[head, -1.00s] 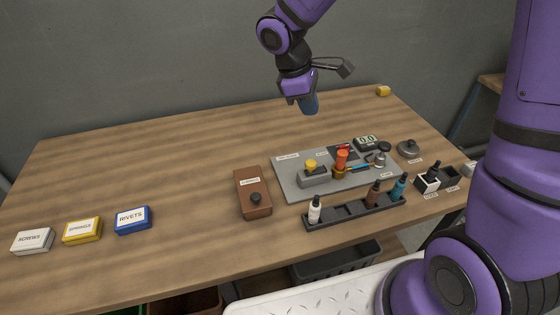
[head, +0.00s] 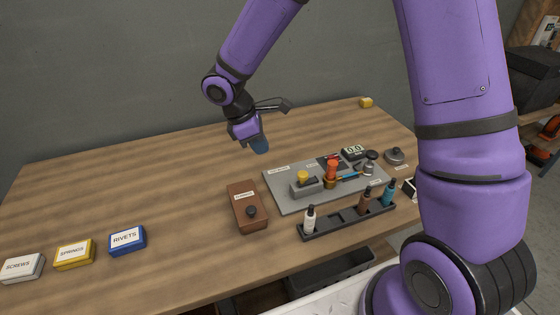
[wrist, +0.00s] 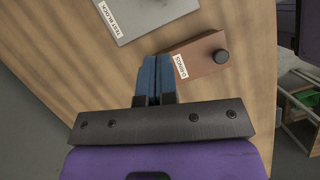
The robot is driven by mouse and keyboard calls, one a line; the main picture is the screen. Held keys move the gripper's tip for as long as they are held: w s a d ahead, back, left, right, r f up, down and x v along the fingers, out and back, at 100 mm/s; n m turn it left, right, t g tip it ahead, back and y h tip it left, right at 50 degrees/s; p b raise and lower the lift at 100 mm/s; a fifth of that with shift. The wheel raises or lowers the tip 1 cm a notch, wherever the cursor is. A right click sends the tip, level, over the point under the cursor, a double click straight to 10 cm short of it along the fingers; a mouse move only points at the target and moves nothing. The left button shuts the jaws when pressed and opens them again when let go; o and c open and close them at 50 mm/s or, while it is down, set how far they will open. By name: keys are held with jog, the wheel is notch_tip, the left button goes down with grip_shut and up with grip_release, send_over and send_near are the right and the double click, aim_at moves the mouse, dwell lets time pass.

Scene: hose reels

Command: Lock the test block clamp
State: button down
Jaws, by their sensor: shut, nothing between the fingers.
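The test block fixture, a small grey block with a yellow knob (head: 303,176), stands on the left part of a grey plate (head: 285,203) in the head view. An orange-red clamp handle (head: 331,169) stands upright just right of it; its exact lock state is too small to tell. My gripper (head: 262,148) is shut and empty, above the table, behind and left of the plate. In the wrist view, its blue fingers (wrist: 155,78) are together, and a corner of the grey plate (wrist: 150,14) with a "TEST BLOCK" label shows at the top.
A brown box with a black knob (head: 246,208) stands left of the plate. A dark rack (head: 340,217) with several bottles lies in front. Screws, springs and rivets boxes (head: 127,240) sit at the left. The table's back left is clear.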

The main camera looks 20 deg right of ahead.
aim_at(304, 171)
jog(key=x, duration=1)
jog(key=d, duration=0.2)
jog(key=shift+s+d+r, duration=0.2)
jog(key=shift+s+d, duration=0.05)
jog(key=shift+s, duration=0.1)
jog(key=shift+s+d, duration=0.15)
jog(key=shift+d, duration=0.5)
jog(key=d, duration=0.3)
jog(key=shift+d, duration=0.35)
jog(key=shift+a, duration=0.1)
